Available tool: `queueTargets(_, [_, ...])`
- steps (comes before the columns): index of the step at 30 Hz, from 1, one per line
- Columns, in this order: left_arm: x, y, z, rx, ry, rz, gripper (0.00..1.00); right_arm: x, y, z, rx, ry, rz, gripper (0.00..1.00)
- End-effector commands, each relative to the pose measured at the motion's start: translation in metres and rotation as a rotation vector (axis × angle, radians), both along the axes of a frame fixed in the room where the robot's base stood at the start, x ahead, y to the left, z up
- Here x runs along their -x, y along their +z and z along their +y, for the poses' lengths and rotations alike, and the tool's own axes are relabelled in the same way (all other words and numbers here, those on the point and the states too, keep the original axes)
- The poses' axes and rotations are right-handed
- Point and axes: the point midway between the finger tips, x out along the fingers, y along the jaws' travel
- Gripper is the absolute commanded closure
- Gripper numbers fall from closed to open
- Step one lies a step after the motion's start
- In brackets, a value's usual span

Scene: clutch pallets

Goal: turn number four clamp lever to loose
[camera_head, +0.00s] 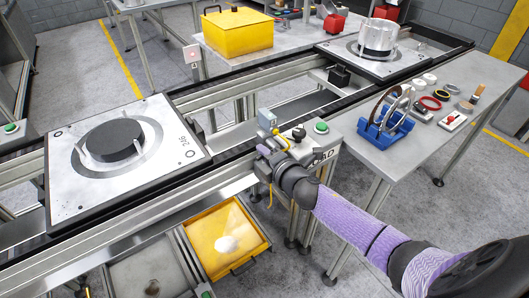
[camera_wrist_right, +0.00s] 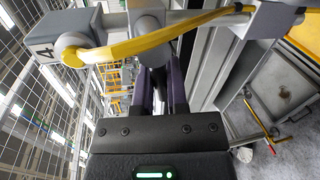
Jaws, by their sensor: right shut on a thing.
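The number four clamp shows in the right wrist view as a grey block (camera_wrist_right: 62,32) marked 4, with a round grey hub. A yellow lever (camera_wrist_right: 140,42) runs from this hub to the right, across the tips of my right gripper (camera_wrist_right: 158,72). In the head view my right gripper (camera_head: 266,152) is at the rail's front edge, left of the button box, with part of the yellow lever (camera_head: 269,192) below it. The right gripper is shut on the lever; the exact contact is partly hidden. My left gripper is out of view.
A button box (camera_head: 305,145) with a green button is close beside my right gripper. A pallet (camera_head: 175,172) with a black disc sits on the rail at left. A yellow bin (camera_head: 262,243) is below. A side table (camera_head: 385,160) holds a blue rack (camera_head: 386,130).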

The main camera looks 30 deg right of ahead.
Motion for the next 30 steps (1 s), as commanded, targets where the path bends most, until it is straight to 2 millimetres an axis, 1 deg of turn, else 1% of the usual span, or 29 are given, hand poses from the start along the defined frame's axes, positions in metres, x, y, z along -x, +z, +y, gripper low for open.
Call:
queueTargets(10, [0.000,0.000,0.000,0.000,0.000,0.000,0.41,0.000,0.001,0.000,-0.003,0.000,-0.001,1.00])
queueTargets(11, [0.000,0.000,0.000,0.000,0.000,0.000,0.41,0.000,0.001,0.000,-0.003,0.000,-0.001,0.81])
queueTargets(12, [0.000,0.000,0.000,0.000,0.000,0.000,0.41,0.000,0.001,0.000,-0.003,0.000,-0.001,0.72])
queueTargets(14, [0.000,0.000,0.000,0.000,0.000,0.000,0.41,0.000,0.001,0.000,-0.003,0.000,-0.001,0.59])
queueTargets(15, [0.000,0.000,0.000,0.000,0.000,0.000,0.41,0.000,0.001,0.000,-0.003,0.000,-0.001,0.51])
queueTargets(16, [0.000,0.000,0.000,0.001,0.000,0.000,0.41,0.000,0.001,0.000,-0.003,0.000,-0.001,0.49])
queueTargets(23, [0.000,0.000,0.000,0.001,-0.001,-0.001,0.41,0.000,0.000,0.000,-0.002,0.000,-0.001,0.49])
queueTargets(25, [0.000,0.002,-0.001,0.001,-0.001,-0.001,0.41,0.003,0.001,0.000,-0.002,0.000,0.001,0.49])
queueTargets(28, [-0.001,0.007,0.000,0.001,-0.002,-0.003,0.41,0.017,0.004,-0.001,-0.003,0.001,0.001,0.49])
queueTargets(30, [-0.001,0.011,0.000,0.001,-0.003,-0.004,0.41,0.032,0.008,-0.001,-0.003,0.002,0.003,0.49])
